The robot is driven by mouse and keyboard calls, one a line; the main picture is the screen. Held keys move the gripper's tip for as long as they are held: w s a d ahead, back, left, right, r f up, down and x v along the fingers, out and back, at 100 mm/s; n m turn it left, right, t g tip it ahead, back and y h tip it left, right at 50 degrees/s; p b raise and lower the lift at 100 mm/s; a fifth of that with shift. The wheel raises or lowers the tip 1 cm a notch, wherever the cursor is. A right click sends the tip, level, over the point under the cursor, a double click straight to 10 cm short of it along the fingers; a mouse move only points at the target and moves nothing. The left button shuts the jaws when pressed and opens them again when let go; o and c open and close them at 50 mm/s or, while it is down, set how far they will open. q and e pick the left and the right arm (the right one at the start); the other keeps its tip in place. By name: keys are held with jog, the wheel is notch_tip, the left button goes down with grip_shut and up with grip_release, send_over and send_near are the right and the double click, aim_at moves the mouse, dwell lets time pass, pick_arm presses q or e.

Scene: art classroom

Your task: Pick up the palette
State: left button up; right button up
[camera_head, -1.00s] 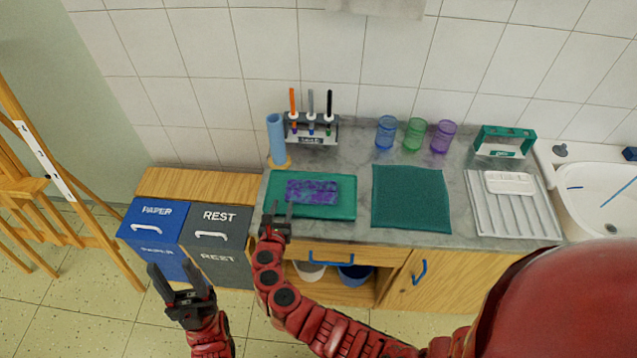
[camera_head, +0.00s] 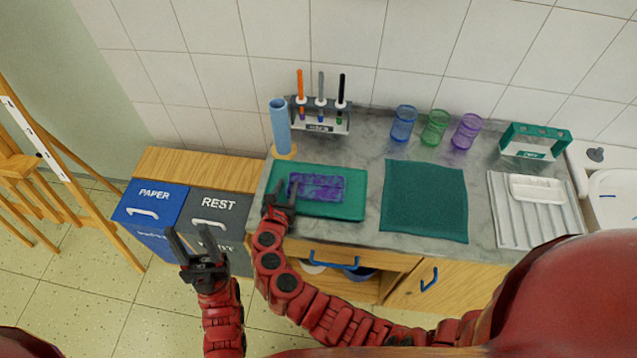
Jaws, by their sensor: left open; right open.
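A flat rectangular palette smeared with purple (camera_head: 322,187) lies on the left green mat (camera_head: 345,207) on the counter. A white, palette-like tray (camera_head: 537,188) lies on the ribbed drainboard at the right. My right gripper (camera_head: 281,191) is open at the front left corner of the purple palette, over the mat's left front edge. Its fingers point away from me and partly cover that corner; I cannot tell whether they touch it. My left gripper (camera_head: 192,240) is open and empty, left of the counter, in front of the bins.
A blue roll (camera_head: 280,126) and a brush rack (camera_head: 320,122) stand behind the left mat. Three coloured cups (camera_head: 435,128) and a green holder (camera_head: 535,141) stand along the wall. A second green mat (camera_head: 425,201) is empty. PAPER (camera_head: 150,204) and REST (camera_head: 218,207) bins stand left.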

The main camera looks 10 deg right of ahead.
jog(key=shift+s+a+r, duration=0.1)
jog(key=shift+s, duration=0.05)
jog(key=shift+c, duration=0.6)
grip_shut()
dwell(0.5)
